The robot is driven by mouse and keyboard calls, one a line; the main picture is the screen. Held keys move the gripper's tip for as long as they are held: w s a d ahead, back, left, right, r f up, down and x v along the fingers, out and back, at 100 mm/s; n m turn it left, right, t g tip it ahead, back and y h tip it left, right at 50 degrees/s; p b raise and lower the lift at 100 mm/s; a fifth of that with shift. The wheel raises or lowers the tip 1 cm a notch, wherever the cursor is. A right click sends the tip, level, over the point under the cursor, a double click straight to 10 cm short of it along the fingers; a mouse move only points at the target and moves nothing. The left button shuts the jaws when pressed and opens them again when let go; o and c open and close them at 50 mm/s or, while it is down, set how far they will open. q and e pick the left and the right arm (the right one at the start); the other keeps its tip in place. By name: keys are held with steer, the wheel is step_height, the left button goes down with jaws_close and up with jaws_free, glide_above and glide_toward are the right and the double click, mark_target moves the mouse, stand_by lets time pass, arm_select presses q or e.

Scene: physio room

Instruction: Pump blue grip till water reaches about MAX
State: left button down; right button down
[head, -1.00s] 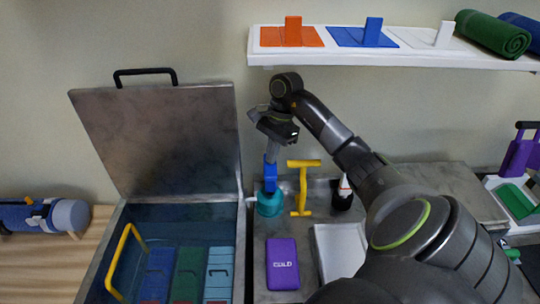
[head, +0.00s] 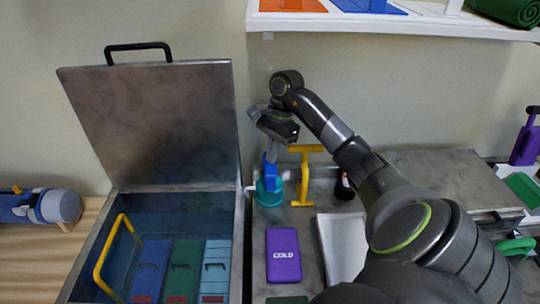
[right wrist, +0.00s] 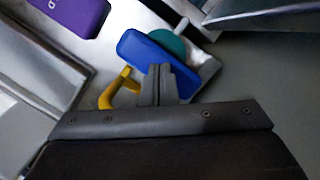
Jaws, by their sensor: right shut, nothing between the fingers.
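The blue grip (head: 270,172) stands upright on a round teal pump base (head: 269,193) on the steel counter, right of the open water bath (head: 240,225). My right gripper (head: 272,150) is over the grip, pointing down, with its fingers shut and empty. In the right wrist view the shut fingertips (right wrist: 160,76) are at the edge of the blue grip (right wrist: 150,56) and appear to touch it. The teal base (right wrist: 168,42) shows partly behind it. Blue-tinted water fills the bath's lower part. No MAX mark is readable. My left gripper is out of view.
A yellow T-handle (head: 304,175) stands close right of the pump. A purple COLD pack (head: 284,256) and white tray (head: 342,245) lie in front. The bath holds several coloured packs and a yellow handle (head: 107,255); its lid (head: 150,125) stands open. A shelf hangs above.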

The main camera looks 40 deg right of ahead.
steer(key=d, duration=0.1)
steer(key=d+r+b, duration=0.1)
steer(key=d, duration=0.1)
steer(key=shift+r, duration=0.1)
stand_by(0.3)
steer(key=p+v, duration=0.6)
steer(key=v, duration=0.1)
steer(key=shift+r+p, duration=0.25)
steer(key=shift+p, duration=0.05)
steer(key=shift+d, duration=0.1)
stand_by(1.4)
